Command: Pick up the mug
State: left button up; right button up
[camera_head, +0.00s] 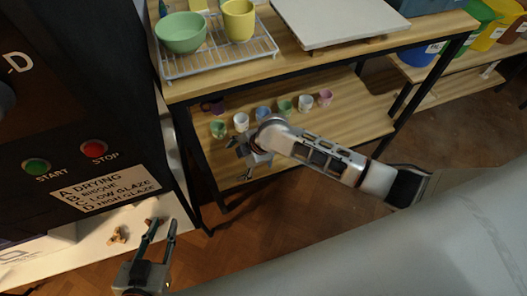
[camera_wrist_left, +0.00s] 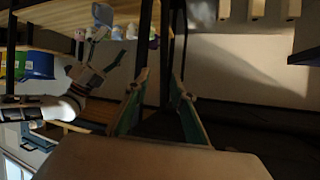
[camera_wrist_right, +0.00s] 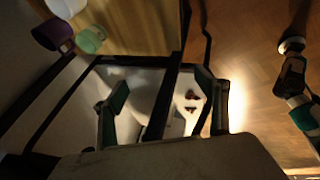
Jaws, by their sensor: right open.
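Several small mugs stand on the lower shelf in the head view; which one is meant I cannot tell. They include a dark purple mug (camera_head: 212,106), a green mug (camera_head: 218,129), a white mug (camera_head: 241,122), a blue mug (camera_head: 262,112) and a pink mug (camera_head: 325,97). My right gripper (camera_head: 240,160) is open and empty at the shelf's front left, just in front of the green and white mugs. The right wrist view shows the purple mug (camera_wrist_right: 52,34) and green mug (camera_wrist_right: 91,40) at upper left, outside its fingers. My left gripper (camera_head: 161,232) is open and empty, low at left.
The upper shelf (camera_head: 300,62) carries a wire rack (camera_head: 215,64) with a green bowl (camera_head: 181,33) and yellow cup (camera_head: 239,20), plus a pale board (camera_head: 345,20). Black shelf posts stand near my right gripper. The kiln panel (camera_head: 75,110) is at left. Coloured buckets (camera_head: 487,35) stand at right.

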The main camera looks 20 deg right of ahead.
jog(key=w+d+f+n+g+h+b, duration=0.45)
jog(key=w+d+n+b, duration=0.35)
jog(key=d, duration=0.5)
jog(key=shift+m+t, duration=0.35)
jog(key=shift+m, duration=0.25)
jog(key=f, duration=0.3)
jog(key=f+b, duration=0.1)
jog(key=f, duration=0.1)
jog(key=w+f+b, duration=0.1)
jog(key=f, duration=0.2)
jog(key=shift+d+f, duration=0.1)
jog(key=shift+f, duration=0.2)
jog(key=shift+w, duration=0.1)
jog(key=shift+w+r, duration=0.1)
jog(key=shift+r, duration=0.25)
pick_arm(q)
jog(key=d+f, duration=0.1)
jog(key=d+f+n, duration=0.1)
jog(key=d+f+n+h, duration=0.1)
jog(key=d, duration=0.1)
jog(key=shift+s+f, duration=0.1)
jog(key=shift+s, duration=0.2)
pick_arm(e)
jog(key=c, duration=1.4)
